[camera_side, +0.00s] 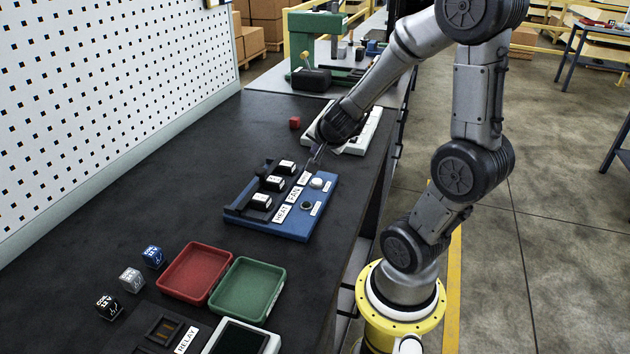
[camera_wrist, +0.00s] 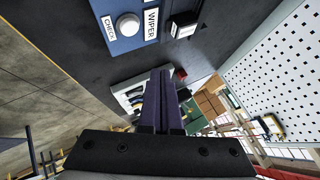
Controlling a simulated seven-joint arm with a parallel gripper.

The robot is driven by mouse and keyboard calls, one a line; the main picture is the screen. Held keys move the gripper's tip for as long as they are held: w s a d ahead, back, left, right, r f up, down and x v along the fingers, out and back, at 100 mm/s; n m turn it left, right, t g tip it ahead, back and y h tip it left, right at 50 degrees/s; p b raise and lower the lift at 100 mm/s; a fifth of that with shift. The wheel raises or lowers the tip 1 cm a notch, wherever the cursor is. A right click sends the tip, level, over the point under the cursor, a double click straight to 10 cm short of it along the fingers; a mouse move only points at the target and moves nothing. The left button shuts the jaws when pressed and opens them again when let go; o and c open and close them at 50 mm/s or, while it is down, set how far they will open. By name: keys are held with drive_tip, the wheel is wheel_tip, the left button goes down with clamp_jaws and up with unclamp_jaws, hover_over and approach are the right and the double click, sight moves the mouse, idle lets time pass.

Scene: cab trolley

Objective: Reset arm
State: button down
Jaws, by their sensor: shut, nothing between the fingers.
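My gripper (camera_side: 314,165) is over the far right end of the blue panel (camera_side: 240,222) in the side view, near its WIPER label. Its exact height above the panel is hard to tell. In the wrist view the two dark purple fingers of my gripper (camera_wrist: 161,78) are together with nothing between them. The blue panel also shows at the top of the wrist view (camera_wrist: 100,8), with a white round button (camera_wrist: 127,25) and the CHECK and WIPER labels. Several black relay-like blocks (camera_side: 262,201) sit in a row on the panel.
A red tray (camera_side: 187,251) and a green tray (camera_side: 268,268) lie at the front. Blue (camera_side: 153,256), grey (camera_side: 131,279) and black (camera_side: 108,306) cubes stand left of them. A small red cube (camera_side: 294,122) and white device (camera_side: 369,133) are beyond the panel. A pegboard (camera_side: 100,90) borders the left.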

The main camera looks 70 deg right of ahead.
drive_tip(key=w+a+r+n+t+y, duration=0.3)
drive_tip(key=a+r+n, duration=0.3)
drive_tip(key=a, duration=0.3)
drive_tip(key=w+a+r+n+t+y, duration=0.3)
drive_tip(key=a+r+n+t, duration=0.15)
drive_tip(key=a+r, duration=0.4)
drive_tip(key=s+a+f+n+g+y, duration=0.3)
drive_tip(key=s+a+n+g, duration=0.1)
drive_tip(key=s+a+n, duration=0.4)
drive_tip(key=s+d+f+n+g+h, duration=0.1)
drive_tip(key=s+d+f+g, duration=0.1)
drive_tip(key=s, duration=0.4)
drive_tip(key=shift+s+d+f+g+h, duration=0.35)
drive_tip(key=shift+f+g, duration=0.3)
drive_tip(key=shift+f, duration=0.3)
